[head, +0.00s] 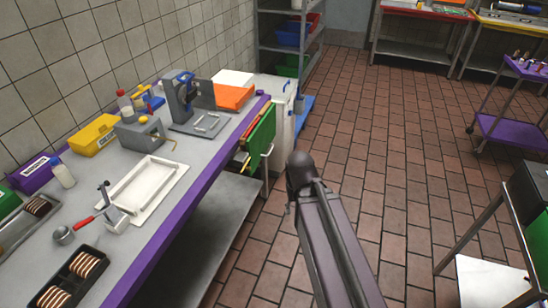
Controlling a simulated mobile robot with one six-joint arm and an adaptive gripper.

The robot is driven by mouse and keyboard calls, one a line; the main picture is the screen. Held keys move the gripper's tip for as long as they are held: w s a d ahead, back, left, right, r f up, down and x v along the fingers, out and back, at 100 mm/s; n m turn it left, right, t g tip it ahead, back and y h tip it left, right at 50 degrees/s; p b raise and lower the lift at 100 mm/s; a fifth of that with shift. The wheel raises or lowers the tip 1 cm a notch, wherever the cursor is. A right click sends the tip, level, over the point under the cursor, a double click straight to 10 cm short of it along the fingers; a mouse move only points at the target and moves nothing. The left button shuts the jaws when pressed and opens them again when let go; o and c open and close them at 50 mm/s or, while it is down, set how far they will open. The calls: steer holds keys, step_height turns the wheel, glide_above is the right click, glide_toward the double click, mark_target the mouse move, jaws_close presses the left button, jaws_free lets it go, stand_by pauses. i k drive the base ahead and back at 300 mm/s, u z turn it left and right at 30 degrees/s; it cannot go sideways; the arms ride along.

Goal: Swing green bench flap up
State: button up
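The green flap (260,136) hangs down at the far end of the purple-edged bench (190,205), below the bench top. A pale metal bar, which looks like a handle or bracket, shows by its lower right side. My dark arm reaches from the bottom of the view to a rounded joint just right of the flap, over the floor. A clear gap of floor shows between the arm and the flap. My gripper does not show; the rest of the arm is hidden behind or below that joint.
A white cabinet (283,95) stands just beyond the flap. A cart with a purple shelf (512,133) stands at right. The tiled floor (385,150) between is clear.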

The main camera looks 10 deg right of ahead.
mark_target(258, 143)
steer(key=k, duration=1.1)
steer(key=z, duration=0.35)
steer(key=i, duration=2.1)
steer(key=u, duration=0.55)
